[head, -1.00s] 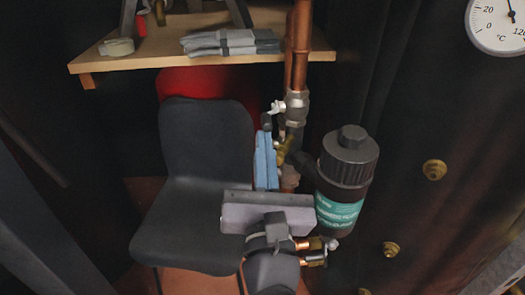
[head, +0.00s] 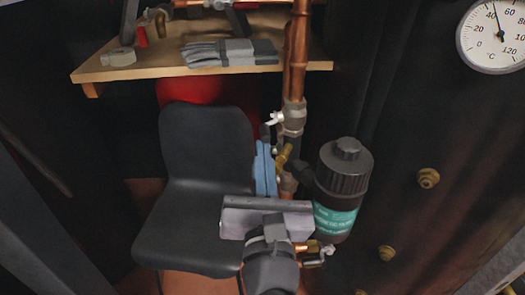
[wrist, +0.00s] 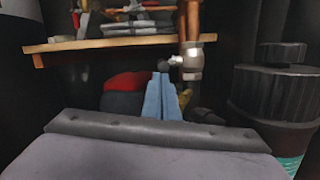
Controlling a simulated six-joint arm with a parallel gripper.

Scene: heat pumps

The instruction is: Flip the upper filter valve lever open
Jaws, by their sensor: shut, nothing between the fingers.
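The upper filter valve (head: 294,118) sits on the vertical copper pipe, above and left of the black filter canister (head: 345,170) with its teal label. Its pale lever (head: 275,118) points left from the valve body. The valve also shows in the wrist view (wrist: 191,62), with a dark round knob at its left. My gripper (head: 264,143) has blue fingers, shut and empty, pointing up just below and left of the lever. In the wrist view the blue fingertips (wrist: 160,76) are left of and slightly below the valve. I cannot tell whether they touch the lever.
A wooden shelf (head: 140,70) with grey gloves (head: 230,52) is above and behind. A dark chair (head: 205,150) stands behind my gripper. A brass fitting (head: 284,157) is right of the fingers. A lower valve (head: 318,252) sits under the canister. A temperature gauge (head: 493,35) is at upper right.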

